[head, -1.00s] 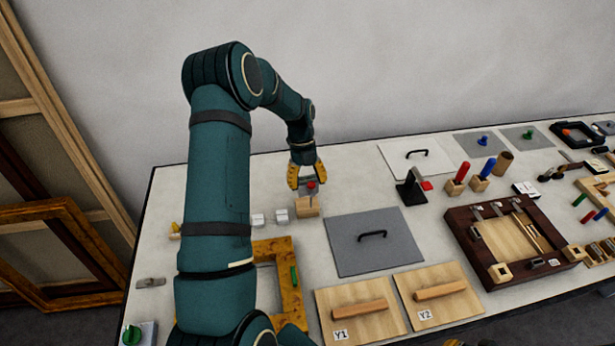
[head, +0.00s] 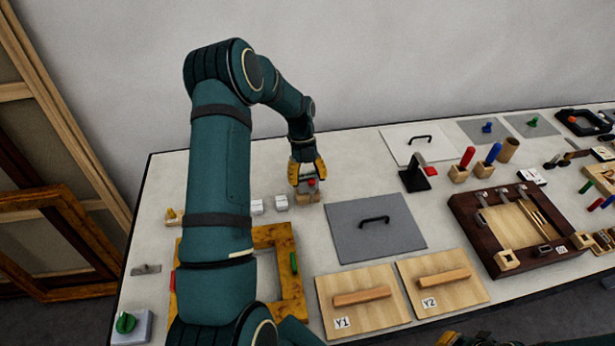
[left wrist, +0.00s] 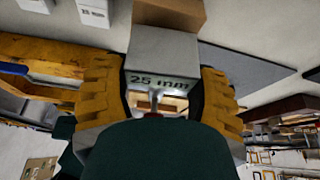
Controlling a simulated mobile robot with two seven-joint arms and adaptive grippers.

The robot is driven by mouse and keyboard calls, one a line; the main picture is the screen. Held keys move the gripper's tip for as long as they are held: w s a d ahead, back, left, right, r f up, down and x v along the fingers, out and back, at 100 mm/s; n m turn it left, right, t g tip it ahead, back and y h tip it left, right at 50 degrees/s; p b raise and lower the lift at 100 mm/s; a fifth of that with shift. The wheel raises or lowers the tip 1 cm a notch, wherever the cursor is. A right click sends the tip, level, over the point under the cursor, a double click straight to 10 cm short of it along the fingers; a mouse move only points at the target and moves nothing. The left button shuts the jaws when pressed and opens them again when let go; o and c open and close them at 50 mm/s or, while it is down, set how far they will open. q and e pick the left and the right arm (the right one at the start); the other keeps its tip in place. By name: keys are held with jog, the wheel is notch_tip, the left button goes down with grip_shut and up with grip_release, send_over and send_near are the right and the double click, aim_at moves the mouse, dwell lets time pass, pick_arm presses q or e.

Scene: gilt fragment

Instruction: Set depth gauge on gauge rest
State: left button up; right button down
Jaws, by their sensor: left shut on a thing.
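My left gripper (head: 307,180) is shut on the depth gauge (left wrist: 163,52), a grey block marked "25 mm" in the left wrist view. A red part of the gauge (head: 310,182) shows between the fingers in the head view. The gauge is upright over a small wooden block, which looks like the gauge rest (head: 309,198); its wood also shows past the gauge in the left wrist view (left wrist: 172,12). I cannot tell whether gauge and rest touch. A piece of my right gripper (head: 455,338) seems to show at the bottom edge; its fingertips are unclear.
Two small white blocks (head: 268,204) stand just left of the rest. A grey panel with a black handle (head: 390,240) lies to the right, and a gilt frame (head: 285,240) lies nearer. A black stand with a red part (head: 414,180) stands farther right.

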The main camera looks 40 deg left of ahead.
aim_at(308, 176)
pick_arm(q)
jog(key=shift+f+b, duration=0.4)
jog(key=shift+f, duration=0.15)
jog(key=o, duration=1.3)
jog(key=shift+o, duration=0.2)
jog(key=shift+r+p, duration=2.85)
jog(key=shift+r, duration=3.7)
